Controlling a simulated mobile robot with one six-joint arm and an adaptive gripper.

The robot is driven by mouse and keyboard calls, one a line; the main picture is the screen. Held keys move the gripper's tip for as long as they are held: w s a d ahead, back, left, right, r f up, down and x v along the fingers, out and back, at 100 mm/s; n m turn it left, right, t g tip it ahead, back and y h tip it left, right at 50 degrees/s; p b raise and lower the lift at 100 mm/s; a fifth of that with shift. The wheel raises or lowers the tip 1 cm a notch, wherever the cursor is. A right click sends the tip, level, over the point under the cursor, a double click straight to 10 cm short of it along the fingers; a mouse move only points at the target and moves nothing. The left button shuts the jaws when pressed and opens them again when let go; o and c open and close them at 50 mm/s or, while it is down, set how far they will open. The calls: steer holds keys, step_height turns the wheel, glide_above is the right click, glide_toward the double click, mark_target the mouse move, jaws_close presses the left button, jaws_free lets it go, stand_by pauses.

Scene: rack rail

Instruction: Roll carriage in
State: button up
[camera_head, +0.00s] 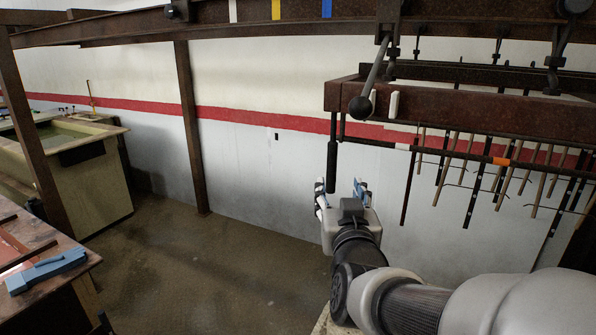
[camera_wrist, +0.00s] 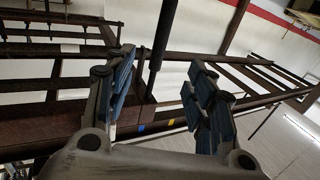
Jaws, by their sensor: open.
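The carriage (camera_head: 460,106) is a rusty brown frame hanging at the upper right of the head view, with several dark and tan rods below it. A black grip bar (camera_head: 331,168) hangs down from its left end. My gripper (camera_head: 341,187) is open, with its blue-padded fingers up, around the bar's lower end in the picture. In the wrist view the black bar (camera_wrist: 159,38) shows between the two spread fingers (camera_wrist: 165,88), apart from both pads. I cannot tell how deep it sits between them. The overhead rail (camera_head: 130,27) runs across the top.
White, yellow (camera_head: 276,9) and blue marks are on the rail. A lever with a ball end (camera_head: 368,88) hangs at the carriage's near left corner. A post (camera_head: 192,130) stands left of centre. A tank (camera_head: 85,165) and a bench with a blue tool (camera_head: 46,271) are at left. The middle floor is clear.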

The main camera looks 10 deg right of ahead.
mark_target(332, 167)
steer(key=w+p, duration=0.1)
steer(key=w, duration=0.2)
steer(key=w+d, duration=0.1)
steer(key=w, duration=0.3)
steer(key=w+p, duration=0.1)
steer(key=w, duration=0.2)
steer(key=shift+w+d+p, duration=0.25)
steer(key=shift+w+p, duration=0.05)
steer(key=shift+s, duration=0.1)
steer(key=shift+w+d+b, duration=0.15)
steer(key=shift+w+b, duration=0.15)
steer(key=shift+w, duration=1)
steer(key=shift+c, duration=0.2)
jaws_close()
